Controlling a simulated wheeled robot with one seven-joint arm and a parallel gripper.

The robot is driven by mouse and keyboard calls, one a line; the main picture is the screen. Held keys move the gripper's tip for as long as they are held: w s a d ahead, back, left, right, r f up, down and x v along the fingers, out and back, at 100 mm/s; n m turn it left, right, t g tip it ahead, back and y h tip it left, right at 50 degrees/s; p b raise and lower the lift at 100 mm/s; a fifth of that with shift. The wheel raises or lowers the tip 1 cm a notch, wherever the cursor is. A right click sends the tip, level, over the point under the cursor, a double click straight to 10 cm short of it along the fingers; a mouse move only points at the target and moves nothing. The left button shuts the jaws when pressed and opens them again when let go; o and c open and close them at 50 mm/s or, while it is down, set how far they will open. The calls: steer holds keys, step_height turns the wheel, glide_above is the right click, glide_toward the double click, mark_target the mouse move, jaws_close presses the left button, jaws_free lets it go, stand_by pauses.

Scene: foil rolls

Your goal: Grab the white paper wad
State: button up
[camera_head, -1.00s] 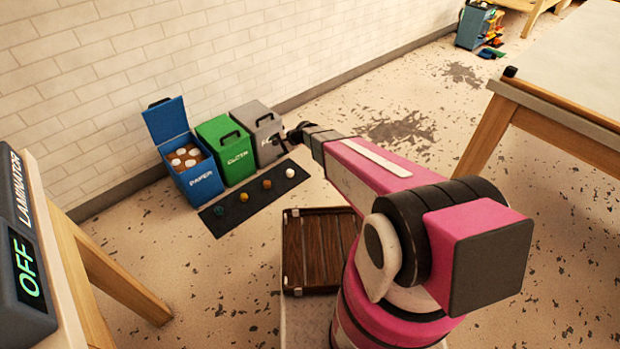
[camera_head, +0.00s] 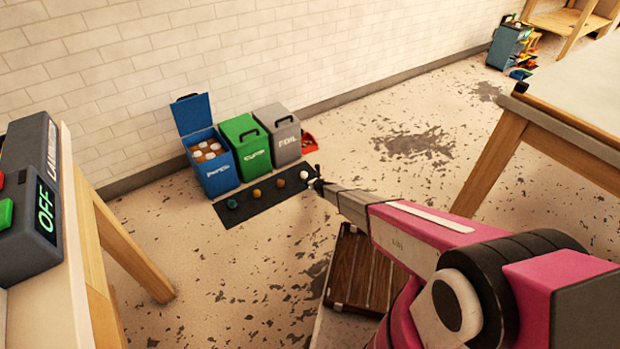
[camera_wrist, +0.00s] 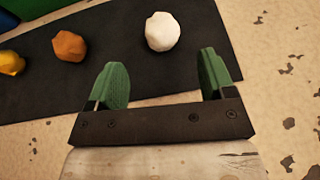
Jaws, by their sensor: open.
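The white paper wad (camera_wrist: 162,32) lies on the dark mat (camera_wrist: 215,28), at the right end of a row of coloured wads. In the wrist view it is beyond my fingertips, roughly between their lines and not touching them. It also shows small in the head view (camera_head: 304,175), close to my gripper (camera_head: 317,183). In the wrist view my gripper (camera_wrist: 160,80) has its two green fingers apart with nothing between them.
Orange (camera_wrist: 70,46) and yellow (camera_wrist: 10,62) wads lie left of the white one. Blue paper (camera_head: 212,160), green cloth (camera_head: 245,147) and grey foil (camera_head: 279,135) bins stand behind the mat. The blue lid is up. Table legs stand at left and right.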

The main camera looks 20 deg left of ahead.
mark_target(304, 173)
steer(key=x, duration=0.5)
steer(key=shift+r, duration=0.1)
steer(key=shift+r+x, duration=0.15)
steer(key=shift+x, duration=1.2)
steer(key=shift+r+x, duration=0.2)
steer(key=shift+x, duration=1.15)
steer(key=shift+w, duration=0.15)
steer(key=c, duration=1)
